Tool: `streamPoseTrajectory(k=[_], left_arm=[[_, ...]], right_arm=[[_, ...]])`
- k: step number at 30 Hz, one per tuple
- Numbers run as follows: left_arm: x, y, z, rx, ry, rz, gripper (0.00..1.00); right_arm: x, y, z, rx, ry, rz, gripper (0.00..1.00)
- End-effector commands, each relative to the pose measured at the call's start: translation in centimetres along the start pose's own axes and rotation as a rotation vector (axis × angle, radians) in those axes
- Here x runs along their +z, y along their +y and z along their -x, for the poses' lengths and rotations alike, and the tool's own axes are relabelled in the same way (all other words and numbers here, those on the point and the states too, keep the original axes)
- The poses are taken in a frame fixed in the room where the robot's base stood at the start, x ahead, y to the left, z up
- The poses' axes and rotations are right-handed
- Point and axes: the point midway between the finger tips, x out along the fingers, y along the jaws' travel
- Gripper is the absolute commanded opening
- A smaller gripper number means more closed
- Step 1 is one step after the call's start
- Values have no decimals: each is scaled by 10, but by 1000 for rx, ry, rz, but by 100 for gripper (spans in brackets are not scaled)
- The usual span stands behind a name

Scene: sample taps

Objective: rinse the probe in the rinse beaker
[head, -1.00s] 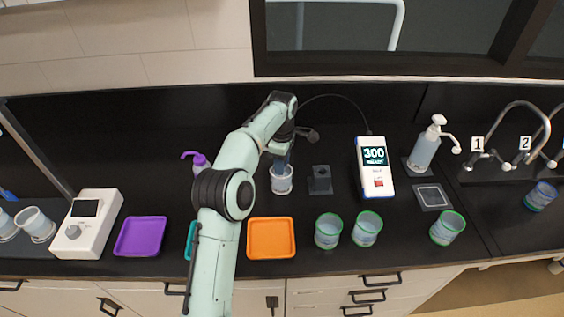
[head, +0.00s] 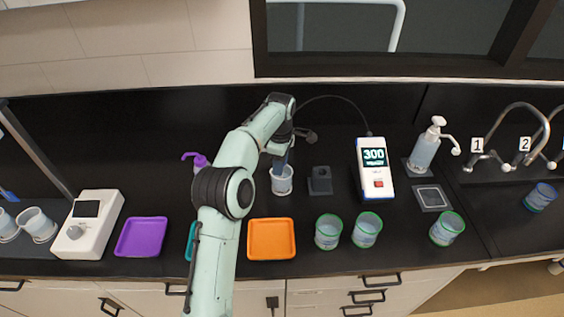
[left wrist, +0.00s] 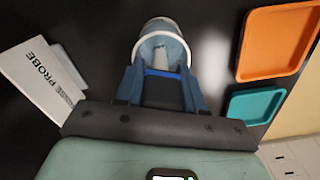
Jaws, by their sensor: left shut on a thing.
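My left gripper (head: 283,163) points down over the rinse beaker (head: 282,183), a small whitish cup standing at the middle of the black counter. In the left wrist view the gripper (left wrist: 160,84) is shut on the probe, with a blue band (left wrist: 163,73) of it showing between the fingers. A pale part of the probe (left wrist: 161,56) shows within the outline of the beaker's white rim (left wrist: 150,24). How deep the tip sits is hidden. A thin black cable runs from the meter (head: 375,168), which reads 300, toward the gripper. My right gripper is out of view.
A black holder block (head: 320,181) stands close right of the beaker. Orange (head: 271,254), teal (head: 190,242) and purple (head: 141,252) trays lie in front. Green-rimmed cups (head: 328,247) stand right of them. A soap dispenser (head: 424,153) and taps (head: 492,157) are farther right.

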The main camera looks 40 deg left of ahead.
Motion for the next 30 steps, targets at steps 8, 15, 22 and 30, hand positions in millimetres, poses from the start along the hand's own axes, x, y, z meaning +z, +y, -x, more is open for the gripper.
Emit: streamPoseTrajectory(k=[8,15,22,30], left_arm=[[-1,-4,1,2,0,0,12],[4,-6,0,2,-1,-1,12],[9,-8,0,1,-1,0,12],[8,-6,2,1,-1,1,12]], right_arm=[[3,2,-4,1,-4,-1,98],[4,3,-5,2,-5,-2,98],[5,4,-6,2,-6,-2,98],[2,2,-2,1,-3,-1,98]])
